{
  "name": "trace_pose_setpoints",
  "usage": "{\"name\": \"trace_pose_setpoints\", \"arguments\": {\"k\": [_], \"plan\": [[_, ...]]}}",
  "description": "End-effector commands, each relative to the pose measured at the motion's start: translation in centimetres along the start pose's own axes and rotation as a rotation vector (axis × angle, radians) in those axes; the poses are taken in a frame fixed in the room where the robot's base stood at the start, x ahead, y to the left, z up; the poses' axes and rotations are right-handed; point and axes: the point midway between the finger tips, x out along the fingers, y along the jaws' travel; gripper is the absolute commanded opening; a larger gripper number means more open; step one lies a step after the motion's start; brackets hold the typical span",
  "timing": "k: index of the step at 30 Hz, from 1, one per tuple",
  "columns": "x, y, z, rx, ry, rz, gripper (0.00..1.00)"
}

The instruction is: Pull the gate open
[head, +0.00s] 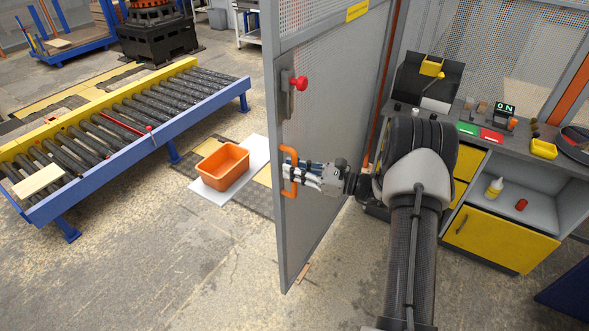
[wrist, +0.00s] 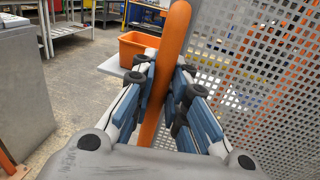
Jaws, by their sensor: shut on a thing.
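The gate (head: 335,110) is a grey-framed mesh panel, standing swung out into the room in the head view. Its orange handle (head: 286,174) is a vertical bar on the side near the free edge. My gripper (head: 297,173) is shut on the handle, coming from the right. In the wrist view, the handle (wrist: 166,75) runs upright between the two fingers of my gripper (wrist: 164,95), and the mesh (wrist: 265,75) lies just to the right. A latch plate with a red knob (head: 300,83) sits above the handle.
An orange bin (head: 222,167) stands on a pale board beyond the gate. A roller conveyor (head: 120,115) is at left. A workbench (head: 535,155) with yellow drawers stands close to my arm at right. The floor at front left is clear.

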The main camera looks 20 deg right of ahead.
Motion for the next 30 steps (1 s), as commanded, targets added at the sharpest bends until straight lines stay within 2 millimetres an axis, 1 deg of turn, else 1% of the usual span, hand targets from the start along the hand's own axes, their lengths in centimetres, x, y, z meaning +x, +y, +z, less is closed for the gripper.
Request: {"name": "trace_pose_setpoints", "arguments": {"k": [7, 8, 17, 26, 29, 30], "plan": [[-0.1, 0.0, -0.2, 0.003, 0.004, 0.0, 0.0], [-0.1, 0.1, -0.2, 0.003, 0.004, 0.0, 0.15], [0.0, 0.0, -0.1, 0.001, 0.002, 0.0, 0.35], [-0.1, 0.0, 0.0, 0.0, 0.002, 0.0, 0.35], [-0.6, 0.0, -0.1, 0.0, 0.002, -0.001, 0.35], [-1.1, -0.1, -0.1, 0.001, 0.002, -0.003, 0.35]]}}
